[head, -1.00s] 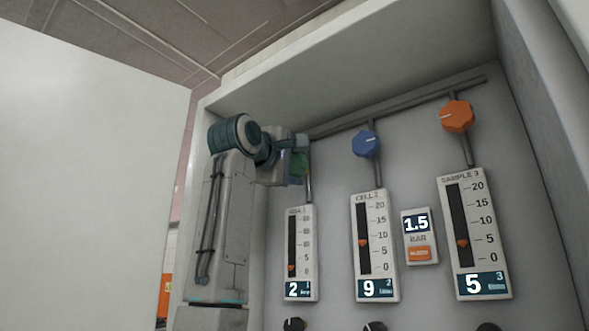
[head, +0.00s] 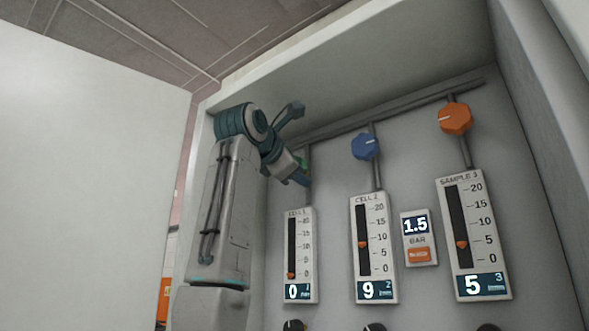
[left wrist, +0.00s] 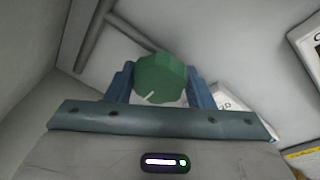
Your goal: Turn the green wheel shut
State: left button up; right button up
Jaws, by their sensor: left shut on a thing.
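The green wheel (left wrist: 160,78) shows in the left wrist view between the two blue fingers of my left gripper (left wrist: 162,85), which is shut on it. A white pointer mark shows on its face, pointing to the lower left in that view. In the head view only a sliver of the green wheel (head: 303,162) shows behind my left gripper (head: 300,175). Below it, the Cell 1 meter (head: 299,255) reads 0 and its orange float sits at the bottom of the scale. My right gripper is not in view.
The blue wheel (head: 365,146) and the orange wheel (head: 455,118) are to the right on the same pipe (head: 400,115). The Cell 2 meter (head: 374,245) reads 9, the Sample 3 meter (head: 474,235) reads 5. A bar display (head: 417,225) shows 1.5. Cabinet walls enclose the panel.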

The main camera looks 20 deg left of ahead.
pick_arm(q)
jog(key=shift+n, duration=0.3)
jog(key=o, duration=1)
jog(key=s+b, duration=0.1)
jog(key=s, duration=0.2)
jog(key=s+a+b, duration=0.1)
jog(key=s+b, duration=0.1)
jog(key=s, duration=0.2)
jog(key=s+b, duration=0.2)
jog(key=s, duration=0.1)
jog(key=shift+s+a, duration=0.3)
jog(key=shift+a, duration=0.05)
